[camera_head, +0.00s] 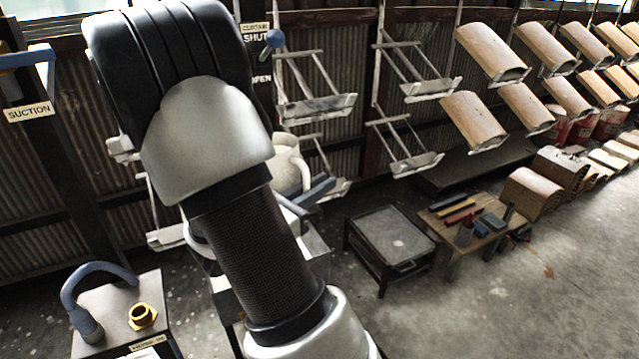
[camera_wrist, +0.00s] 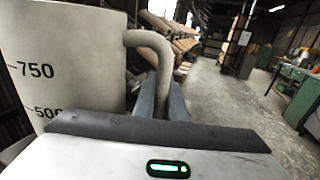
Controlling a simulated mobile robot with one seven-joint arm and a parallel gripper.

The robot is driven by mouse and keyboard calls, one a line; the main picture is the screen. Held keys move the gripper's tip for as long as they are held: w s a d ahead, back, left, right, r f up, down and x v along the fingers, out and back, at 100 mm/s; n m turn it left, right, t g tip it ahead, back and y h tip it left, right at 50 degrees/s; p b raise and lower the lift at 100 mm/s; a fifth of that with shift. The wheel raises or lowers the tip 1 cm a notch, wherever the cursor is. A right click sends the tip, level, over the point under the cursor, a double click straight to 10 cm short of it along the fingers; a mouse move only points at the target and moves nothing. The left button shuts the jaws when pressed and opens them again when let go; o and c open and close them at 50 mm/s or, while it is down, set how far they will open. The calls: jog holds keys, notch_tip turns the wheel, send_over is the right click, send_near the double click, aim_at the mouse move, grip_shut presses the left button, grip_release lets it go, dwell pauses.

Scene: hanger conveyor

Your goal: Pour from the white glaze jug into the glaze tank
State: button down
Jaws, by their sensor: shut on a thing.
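The white glaze jug (camera_head: 287,166) shows in the head view just right of my arm, partly hidden behind it. In the wrist view the jug (camera_wrist: 70,65) fills the left side, with the marks 750 and 500, and looks close to upright there. My gripper (camera_head: 308,194) is shut on the jug's handle (camera_wrist: 152,44), with the two blue-grey fingers either side of it in the wrist view. The jug's mouth and contents are out of sight. A grey box-like top (camera_head: 316,248) shows below the gripper, mostly hidden by my arm; I cannot tell whether it is the glaze tank.
Hanging racks (camera_head: 318,105) stand behind the jug, and tiles (camera_head: 490,50) hang farther right. A low black-framed table (camera_head: 393,238) and a wooden bench with tools (camera_head: 470,222) stand right of centre. A stand with a blue hose and brass fitting (camera_head: 143,316) is lower left.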

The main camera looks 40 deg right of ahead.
jog(key=c, duration=1.8)
grip_release()
jog(key=shift+f, duration=0.1)
jog(key=shift+a+f+b, duration=0.15)
jog(key=shift+b, duration=0.25)
